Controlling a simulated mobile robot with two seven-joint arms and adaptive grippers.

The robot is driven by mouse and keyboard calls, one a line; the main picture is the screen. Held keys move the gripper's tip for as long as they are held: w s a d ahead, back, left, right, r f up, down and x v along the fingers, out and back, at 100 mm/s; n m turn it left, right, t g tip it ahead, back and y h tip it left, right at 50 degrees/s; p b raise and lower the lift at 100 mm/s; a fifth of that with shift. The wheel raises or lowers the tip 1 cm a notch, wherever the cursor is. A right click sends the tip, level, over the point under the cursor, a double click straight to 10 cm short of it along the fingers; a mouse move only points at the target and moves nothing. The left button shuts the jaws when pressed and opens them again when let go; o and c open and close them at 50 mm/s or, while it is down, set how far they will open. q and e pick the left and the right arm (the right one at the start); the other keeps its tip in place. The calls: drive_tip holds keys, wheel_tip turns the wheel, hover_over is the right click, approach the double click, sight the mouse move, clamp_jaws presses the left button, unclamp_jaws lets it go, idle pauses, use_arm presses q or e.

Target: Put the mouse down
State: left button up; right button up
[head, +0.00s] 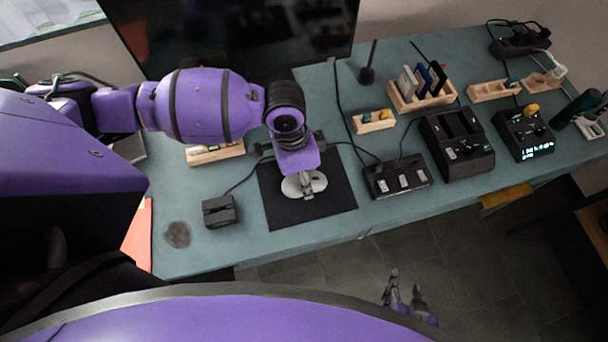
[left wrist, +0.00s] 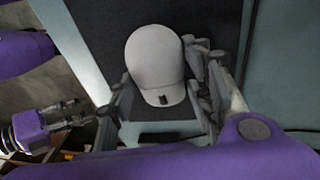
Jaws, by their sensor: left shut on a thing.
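The mouse (head: 317,184) is pale grey and lies over the black mat (head: 335,203) on the table. It also shows in the left wrist view (left wrist: 155,55), with a finger on each side of it. My left gripper (head: 306,185) comes down from above and is shut on the mouse. Its wrist hides part of the mouse in the head view. I cannot tell whether the mouse touches the mat. My right gripper (head: 404,296) is empty, with its fingers apart, low in front of the table's edge. It shows in the left wrist view too (left wrist: 72,113).
A dark monitor (head: 235,35) stands behind the mat. A small black box (head: 219,211) is left of it, and a black switch box (head: 398,178) is right of it. Cables run behind. Wooden holders (head: 420,100) and black devices (head: 457,144) fill the right side.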

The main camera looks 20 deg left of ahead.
use_arm(q)
drive_tip(key=shift+f, duration=0.1)
drive_tip(key=o, duration=1.2)
drive_tip(key=shift+c, duration=0.2)
wheel_tip(320, 180, up, 12)
drive_tip(key=a+p, duration=0.1)
drive_tip(key=a, duration=0.1)
drive_tip(key=shift+w, duration=0.4)
